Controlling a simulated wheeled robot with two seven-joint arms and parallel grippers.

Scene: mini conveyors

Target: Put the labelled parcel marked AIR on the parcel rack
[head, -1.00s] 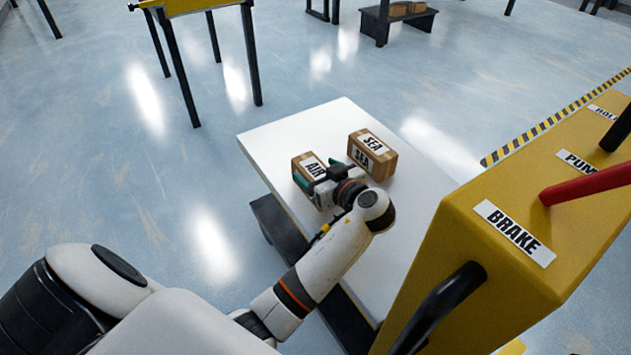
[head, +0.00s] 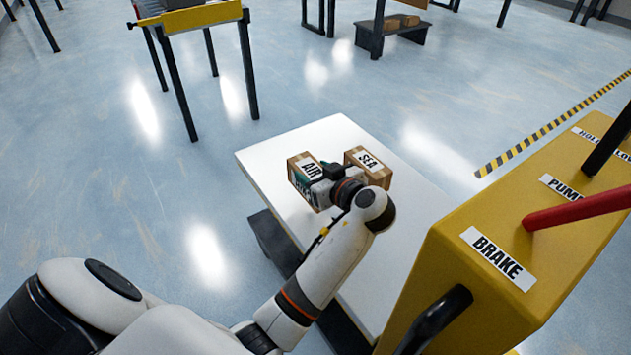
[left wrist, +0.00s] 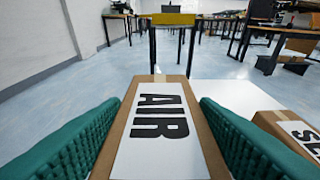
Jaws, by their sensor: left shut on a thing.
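The brown AIR parcel (head: 302,165) has a white label and is at the left part of the white table top (head: 268,160). My left gripper (head: 314,176) is shut on it, one finger at each side. In the left wrist view the AIR parcel (left wrist: 158,125) fills the space between the two green finger pads. Whether it is clear of the table I cannot tell. A SEA parcel (head: 368,162) stands just right of it, partly hidden by my gripper. My right gripper is not in view. I cannot tell which thing is the parcel rack.
A yellow cabinet (head: 470,290) with labels BRAKE and PUMP and a red lever (head: 580,211) stands at the right. A yellow-edged stand (head: 200,20) is at the back left. A low black bench (head: 392,38) with brown parcels is at the back. Open floor lies left.

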